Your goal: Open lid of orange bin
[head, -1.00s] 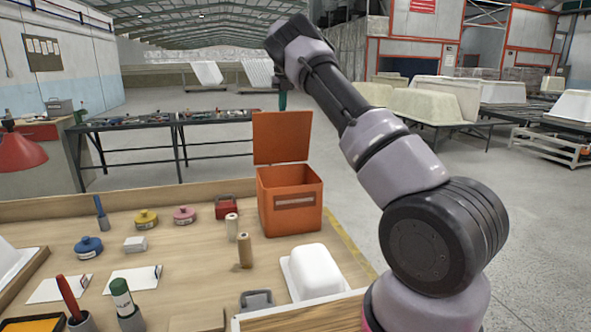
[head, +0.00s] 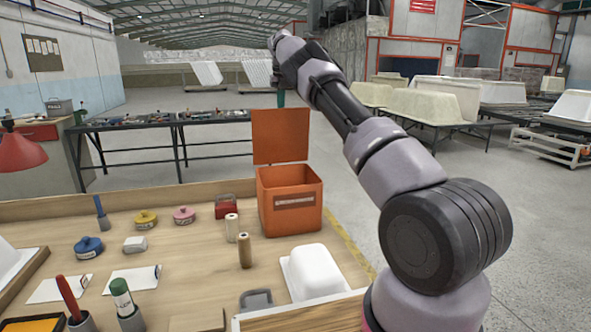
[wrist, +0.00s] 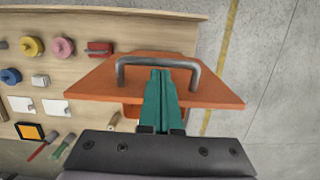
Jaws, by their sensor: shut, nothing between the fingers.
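The orange bin (head: 291,205) stands at the back right corner of the wooden workbench. Its lid (head: 281,136) stands upright at the bin's rear edge, so the bin is open. In the wrist view the lid (wrist: 215,92) shows from above, with a grey bar handle (wrist: 121,75). My gripper (wrist: 160,73) has its teal fingers shut together with nothing between them. The fingertips overlap the middle of the handle in that view; I cannot tell whether they touch it. In the head view only a bit of teal shows just above the lid's top edge.

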